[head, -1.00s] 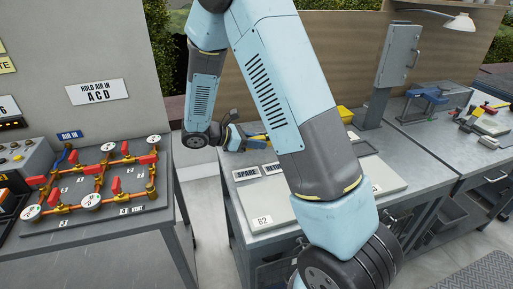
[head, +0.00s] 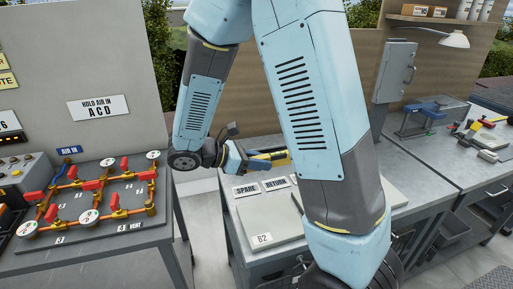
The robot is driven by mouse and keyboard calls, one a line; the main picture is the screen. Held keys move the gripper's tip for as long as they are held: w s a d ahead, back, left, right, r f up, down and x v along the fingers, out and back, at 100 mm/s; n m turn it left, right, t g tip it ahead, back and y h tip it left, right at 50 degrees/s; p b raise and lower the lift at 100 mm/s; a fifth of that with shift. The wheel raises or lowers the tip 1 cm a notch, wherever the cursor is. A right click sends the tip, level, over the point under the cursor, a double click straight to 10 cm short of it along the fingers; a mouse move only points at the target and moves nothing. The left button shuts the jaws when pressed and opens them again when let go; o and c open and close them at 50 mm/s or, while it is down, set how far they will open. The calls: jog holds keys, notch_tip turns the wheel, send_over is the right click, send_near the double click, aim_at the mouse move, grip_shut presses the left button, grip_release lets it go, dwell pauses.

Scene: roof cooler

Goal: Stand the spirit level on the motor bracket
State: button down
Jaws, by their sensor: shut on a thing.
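My gripper (head: 236,160) is left of the middle in the head view, above the left end of the grey bench. It is shut on a long yellow bar (head: 271,157), which appears to be the spirit level. The bar points right, roughly level, above the SPARE and RETURN labels. My arm hides its far end, and the fingertips are too small to see clearly. I cannot make out the motor bracket; my arm covers much of the bench.
A pale panel marked B2 (head: 281,225) lies on the bench below the gripper. A valve board (head: 115,202) with red handles stands at left, across a narrow gap. A grey box on a post (head: 395,72), a blue vise (head: 428,110) and several tools are at right.

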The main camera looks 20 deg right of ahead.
jog(key=shift+w, duration=0.1)
dwell(0.3)
jog(key=w, duration=0.8)
jog(key=w+d+f, duration=0.1)
jog(key=w, duration=0.7)
jog(key=w+f, duration=0.1)
jog(key=w, duration=0.8)
jog(key=shift+w+d, duration=0.1)
jog(key=shift+d, duration=0.15)
jog(key=shift+f, duration=2.3)
jog(key=shift+f, duration=0.4)
jog(key=c, duration=0.8)
grip_release()
jog(key=shift+a, duration=0.1)
